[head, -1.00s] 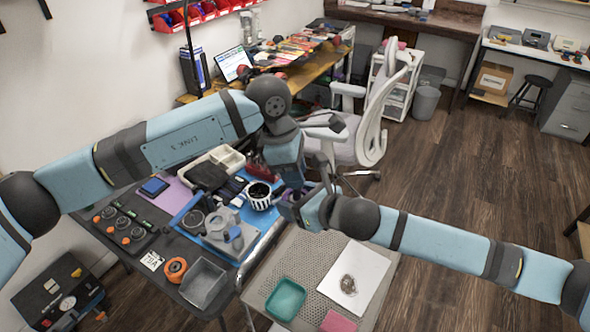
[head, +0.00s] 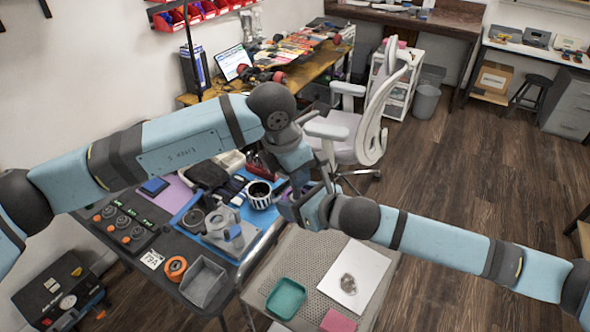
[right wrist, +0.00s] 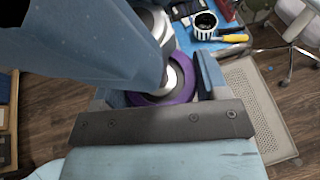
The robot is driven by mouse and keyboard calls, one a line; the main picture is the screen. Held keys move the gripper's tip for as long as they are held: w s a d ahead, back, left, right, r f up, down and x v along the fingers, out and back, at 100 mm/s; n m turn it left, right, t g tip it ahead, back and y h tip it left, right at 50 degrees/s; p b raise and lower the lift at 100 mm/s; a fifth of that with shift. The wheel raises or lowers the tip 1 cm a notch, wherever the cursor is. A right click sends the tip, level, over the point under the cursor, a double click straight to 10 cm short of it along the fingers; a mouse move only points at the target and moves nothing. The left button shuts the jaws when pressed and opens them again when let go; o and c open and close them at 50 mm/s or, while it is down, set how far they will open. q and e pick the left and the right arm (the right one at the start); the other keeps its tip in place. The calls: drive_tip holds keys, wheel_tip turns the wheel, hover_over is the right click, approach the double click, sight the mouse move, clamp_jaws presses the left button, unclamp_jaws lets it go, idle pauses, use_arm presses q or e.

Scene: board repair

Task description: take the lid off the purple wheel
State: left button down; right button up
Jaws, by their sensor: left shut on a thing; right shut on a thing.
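The purple wheel (right wrist: 185,92) shows in the right wrist view as a purple ring around a pale, shiny centre, partly covered by gripper parts. My right gripper (head: 292,203) is shut on the wheel and holds it in the air beyond the table's right edge. My left gripper (head: 302,182) comes down from above and meets the wheel close to the right gripper. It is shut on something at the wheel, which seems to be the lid. The lid itself is mostly hidden, and I cannot tell whether it is apart from the wheel.
Below and left is a dark table with a blue mat (head: 192,214), a striped cup (head: 259,199), an orange ring (head: 175,268) and a grey bin (head: 204,282). A perforated cart holds a teal tray (head: 287,298) and a white sheet (head: 371,270). A chair (head: 365,118) stands behind my grippers.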

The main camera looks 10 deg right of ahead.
use_arm(q)
drive_tip(key=shift+r, duration=0.1)
drive_tip(key=shift+r, duration=1)
